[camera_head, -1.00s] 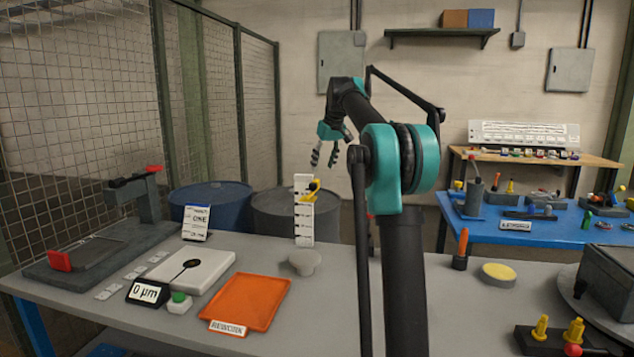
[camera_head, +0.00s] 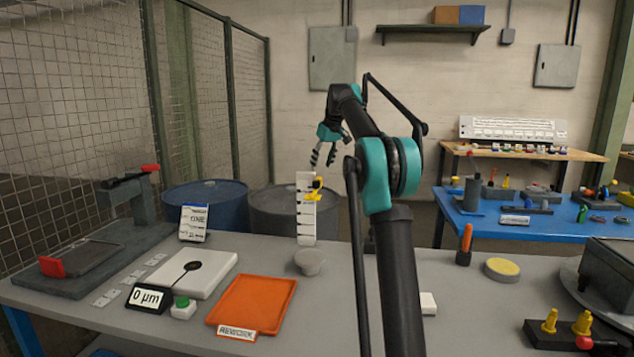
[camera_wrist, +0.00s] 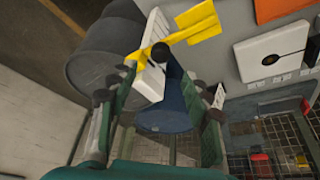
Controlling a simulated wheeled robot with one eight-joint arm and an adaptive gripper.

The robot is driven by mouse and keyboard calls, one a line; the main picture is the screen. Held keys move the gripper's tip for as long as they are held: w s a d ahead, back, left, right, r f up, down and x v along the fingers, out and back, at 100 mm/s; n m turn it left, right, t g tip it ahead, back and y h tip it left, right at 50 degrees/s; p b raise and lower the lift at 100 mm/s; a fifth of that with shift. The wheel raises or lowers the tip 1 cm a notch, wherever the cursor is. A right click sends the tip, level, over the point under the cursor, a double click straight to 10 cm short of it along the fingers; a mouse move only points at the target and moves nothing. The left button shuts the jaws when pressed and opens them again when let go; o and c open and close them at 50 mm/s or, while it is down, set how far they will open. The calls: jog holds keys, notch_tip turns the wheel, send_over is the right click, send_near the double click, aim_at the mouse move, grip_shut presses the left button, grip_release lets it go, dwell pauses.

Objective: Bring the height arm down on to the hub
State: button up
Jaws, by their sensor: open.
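The height arm (camera_head: 314,193) is yellow with a black knob and sits high on a white, marked upright post (camera_head: 306,225). The grey round hub (camera_head: 310,262) stands on the bench at the foot of the post, well below the arm. My gripper (camera_head: 322,160) is open and empty, pointing down just above the height arm in the head view. In the wrist view, my gripper's fingers (camera_wrist: 158,88) are spread, with the white post (camera_wrist: 154,55) and the yellow height arm (camera_wrist: 190,35) beyond their tips. I cannot tell whether anything touches.
An orange rework tray (camera_head: 258,303), a white plate (camera_head: 200,273) and a 0 µm display (camera_head: 150,297) lie left of the hub. Dark drums (camera_head: 210,205) stand behind the bench. A wire mesh fence (camera_head: 80,100) closes the left side.

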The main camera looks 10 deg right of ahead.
aim_at(317, 182)
jog(key=x, duration=0.8)
jog(key=shift+w+f, duration=0.1)
jog(key=shift+f, duration=0.2)
jog(key=shift+c, duration=0.4)
grip_shut()
